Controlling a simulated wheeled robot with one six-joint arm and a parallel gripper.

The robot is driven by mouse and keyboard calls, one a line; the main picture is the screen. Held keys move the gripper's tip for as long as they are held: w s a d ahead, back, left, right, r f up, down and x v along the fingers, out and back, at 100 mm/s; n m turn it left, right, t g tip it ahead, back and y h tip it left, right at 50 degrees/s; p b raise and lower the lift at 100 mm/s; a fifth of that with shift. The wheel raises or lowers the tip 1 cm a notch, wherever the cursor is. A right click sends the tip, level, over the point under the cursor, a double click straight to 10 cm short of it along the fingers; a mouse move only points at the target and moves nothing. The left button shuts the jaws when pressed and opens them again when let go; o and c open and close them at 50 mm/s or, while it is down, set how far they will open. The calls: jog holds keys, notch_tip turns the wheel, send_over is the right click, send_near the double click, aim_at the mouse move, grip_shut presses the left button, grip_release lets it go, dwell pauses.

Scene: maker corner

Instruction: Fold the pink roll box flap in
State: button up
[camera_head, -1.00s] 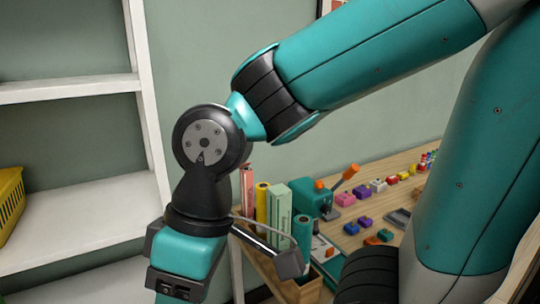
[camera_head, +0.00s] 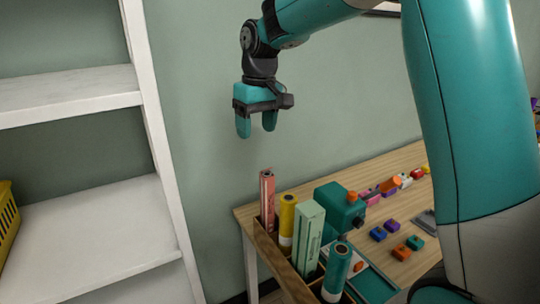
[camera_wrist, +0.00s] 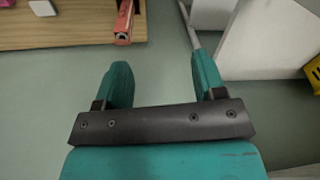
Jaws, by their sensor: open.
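The pink roll box (camera_head: 267,200) stands upright in a wooden holder (camera_head: 285,262) at the left corner of the table. In the wrist view the pink roll box (camera_wrist: 124,22) shows at the top edge, beyond my fingers; I cannot make out how its flap lies. My gripper (camera_head: 256,128) is open and empty, above the pink roll box and apart from it, with its fingers pointing down. In the wrist view my gripper (camera_wrist: 162,80) has a clear gap between its two teal fingers.
A yellow roll (camera_head: 287,222), a pale green box (camera_head: 308,238) and a teal roll (camera_head: 337,270) stand beside the pink box. A teal machine with an orange handle (camera_head: 340,208) and several small coloured blocks sit on the table (camera_head: 385,168). A white shelf (camera_head: 95,235) stands left.

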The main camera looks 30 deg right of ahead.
jog(key=m+p, duration=0.2)
send_near(270, 177)
jog(key=shift+h, duration=0.3)
jog(key=f+p, duration=0.1)
jog(key=f, duration=0.1)
jog(key=f+p, duration=0.1)
jog(key=f, duration=0.1)
jog(key=f+p, duration=0.2)
jog(key=shift+w+a+f, duration=0.2)
jog(key=shift+w+a, duration=0.05)
